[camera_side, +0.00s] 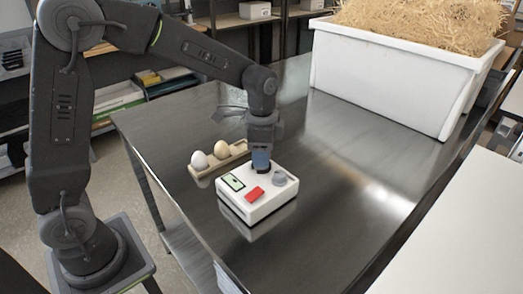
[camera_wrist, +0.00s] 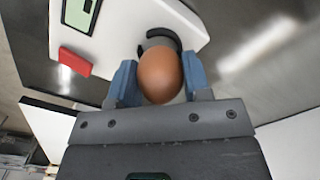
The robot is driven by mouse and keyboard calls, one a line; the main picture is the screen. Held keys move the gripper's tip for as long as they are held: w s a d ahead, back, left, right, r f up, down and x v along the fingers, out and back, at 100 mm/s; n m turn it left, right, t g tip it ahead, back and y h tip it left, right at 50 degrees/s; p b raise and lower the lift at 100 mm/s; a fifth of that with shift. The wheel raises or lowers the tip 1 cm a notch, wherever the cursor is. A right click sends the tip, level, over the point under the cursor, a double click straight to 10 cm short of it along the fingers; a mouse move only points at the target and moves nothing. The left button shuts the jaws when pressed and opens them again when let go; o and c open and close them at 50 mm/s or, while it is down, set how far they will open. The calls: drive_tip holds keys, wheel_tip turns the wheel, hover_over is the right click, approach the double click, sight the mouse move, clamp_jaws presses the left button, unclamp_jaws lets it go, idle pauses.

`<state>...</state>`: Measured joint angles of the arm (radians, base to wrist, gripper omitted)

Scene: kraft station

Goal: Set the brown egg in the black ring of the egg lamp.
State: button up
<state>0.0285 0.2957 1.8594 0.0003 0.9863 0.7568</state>
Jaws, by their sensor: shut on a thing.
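The brown egg (camera_wrist: 160,73) is held between the two blue fingers of my gripper (camera_wrist: 160,80) in the wrist view. The black ring (camera_wrist: 157,36) shows just beyond the egg, on the white egg lamp (camera_wrist: 130,30); the egg covers part of it. In the side view my gripper (camera_side: 261,160) points down over the back part of the egg lamp (camera_side: 240,205), low and close to its top. The fingers hide the egg and most of the ring there. I cannot tell whether the egg touches the ring.
The lamp top has a red block (camera_side: 254,193), a green display (camera_side: 234,182) and a grey round part (camera_side: 279,178). A wooden holder (camera_side: 238,149) with a white egg (camera_side: 199,160) and a tan egg (camera_side: 222,149) lies behind it. A white straw-filled tub (camera_side: 385,85) stands back right.

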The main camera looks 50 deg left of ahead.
drive_tip(key=shift+f, duration=0.7)
idle(1.6)
drive_tip(key=o, duration=0.8)
drive_tip(key=shift+r, duration=0.1)
drive_tip(key=shift+r, duration=3.9)
drive_tip(key=s+r+n+t, duration=0.1)
drive_tip(key=s+n+t, duration=0.1)
drive_tip(key=s, duration=0.4)
drive_tip(key=s+r+n+t, duration=0.1)
drive_tip(key=s+n, duration=0.3)
drive_tip(key=s, duration=0.3)
drive_tip(key=s+a+r+n+t, duration=0.1)
drive_tip(key=s+n+t, duration=0.1)
drive_tip(key=s, duration=0.4)
drive_tip(key=shift+s+r+n+t, duration=0.15)
drive_tip(key=shift+s+n+t, duration=0.15)
drive_tip(key=shift+s+n, duration=0.15)
